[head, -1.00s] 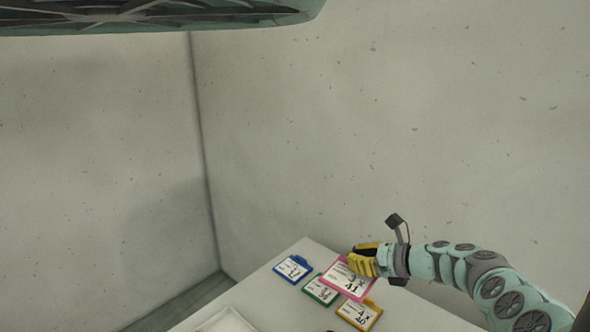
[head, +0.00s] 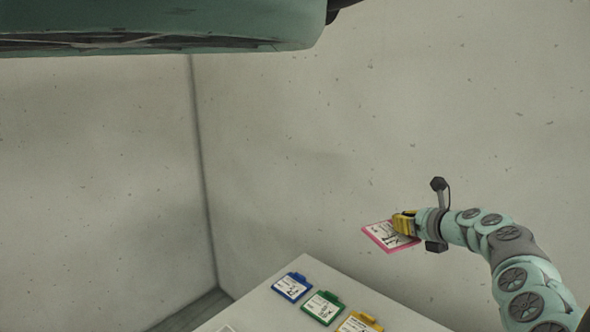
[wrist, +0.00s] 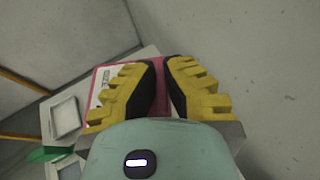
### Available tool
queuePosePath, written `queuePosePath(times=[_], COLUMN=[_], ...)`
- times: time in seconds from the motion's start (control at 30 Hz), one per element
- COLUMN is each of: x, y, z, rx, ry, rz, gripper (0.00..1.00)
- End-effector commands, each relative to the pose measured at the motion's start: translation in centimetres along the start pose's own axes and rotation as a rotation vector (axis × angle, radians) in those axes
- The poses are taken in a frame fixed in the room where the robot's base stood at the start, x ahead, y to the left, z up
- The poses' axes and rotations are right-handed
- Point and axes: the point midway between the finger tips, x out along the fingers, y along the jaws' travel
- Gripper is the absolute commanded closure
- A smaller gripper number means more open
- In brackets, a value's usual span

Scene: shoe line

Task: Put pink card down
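The pink card (head: 387,237) is a white-faced card with a pink border, held in the air above the far right part of the table (head: 262,309). My gripper (head: 403,223) is shut on one edge of it. In the wrist view the pink card (wrist: 98,88) shows beyond the yellow-and-black fingers (wrist: 163,85), which cover part of it. The card is tilted and apart from the table in the head view.
A blue card (head: 292,287), a green card (head: 323,307) and a yellow card (head: 360,323) lie in a row on the table. Walls stand behind and to the left. A pale tray (wrist: 65,118) shows at left in the wrist view.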

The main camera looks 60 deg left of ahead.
Motion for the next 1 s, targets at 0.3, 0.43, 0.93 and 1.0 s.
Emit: queuePosePath(times=[0.3,0.43,0.93,1.0], x=[-2.0,-2.7,-9.6,-11.1], y=[-2.7,-3.5,-8.6,-9.2], z=[0.6,0.6,-1.3,-2.1], rx=[0.049,0.067,0.195,0.221], ry=[-0.004,-0.005,-0.002,-0.001], rz=[-0.119,-0.160,-0.466,-0.523], gripper=[1.00,1.00,1.00,1.00])
